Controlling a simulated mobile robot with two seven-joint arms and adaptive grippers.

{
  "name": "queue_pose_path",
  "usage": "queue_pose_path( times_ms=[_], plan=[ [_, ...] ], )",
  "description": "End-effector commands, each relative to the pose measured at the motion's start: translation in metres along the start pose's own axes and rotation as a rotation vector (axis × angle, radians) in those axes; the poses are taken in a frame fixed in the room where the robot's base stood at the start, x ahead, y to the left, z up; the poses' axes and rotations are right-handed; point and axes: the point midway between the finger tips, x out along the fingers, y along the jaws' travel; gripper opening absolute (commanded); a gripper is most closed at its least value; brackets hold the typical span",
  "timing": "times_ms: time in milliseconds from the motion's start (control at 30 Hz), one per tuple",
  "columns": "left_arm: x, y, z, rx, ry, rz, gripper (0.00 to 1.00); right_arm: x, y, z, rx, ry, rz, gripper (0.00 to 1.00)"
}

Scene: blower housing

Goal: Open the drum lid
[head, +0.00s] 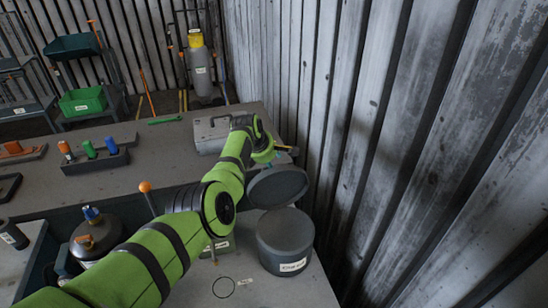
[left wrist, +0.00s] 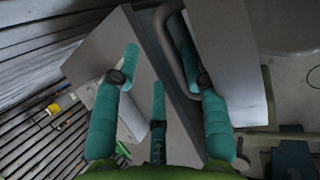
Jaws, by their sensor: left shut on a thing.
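The drum (head: 285,243) is a dark grey labelled cylinder at the right of the bench in the head view. Its round drum lid (head: 277,187) is raised and tilted up behind the drum's top. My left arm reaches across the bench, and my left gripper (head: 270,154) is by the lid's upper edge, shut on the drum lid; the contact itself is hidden. In the left wrist view my left gripper (left wrist: 160,72) shows teal fingers, with a grey box and its curved handle (left wrist: 170,50) in the view between them. My right gripper is not in view.
A grey metal box (head: 208,136) stands just left of my gripper. A corrugated wall (head: 400,150) rises close to the right of the drum. A tool holder (head: 95,162) sits at left, and a dark bottle (head: 97,238) stands nearer me.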

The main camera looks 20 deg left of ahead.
Motion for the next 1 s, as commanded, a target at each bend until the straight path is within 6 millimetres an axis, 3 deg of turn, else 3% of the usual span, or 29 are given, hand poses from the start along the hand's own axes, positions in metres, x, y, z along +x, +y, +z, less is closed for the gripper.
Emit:
queue_pose_path(
  times_ms=[33,533,1000],
  plan=[
    [-0.022,0.028,0.002,-0.003,-0.004,0.058,0.3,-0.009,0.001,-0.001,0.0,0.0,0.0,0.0],
    [-0.044,0.032,0.002,-0.004,-0.007,0.041,0.3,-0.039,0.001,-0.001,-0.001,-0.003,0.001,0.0],
    [-0.046,0.031,0.001,-0.003,-0.008,0.037,0.3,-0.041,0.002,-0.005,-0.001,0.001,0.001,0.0]
  ],
)
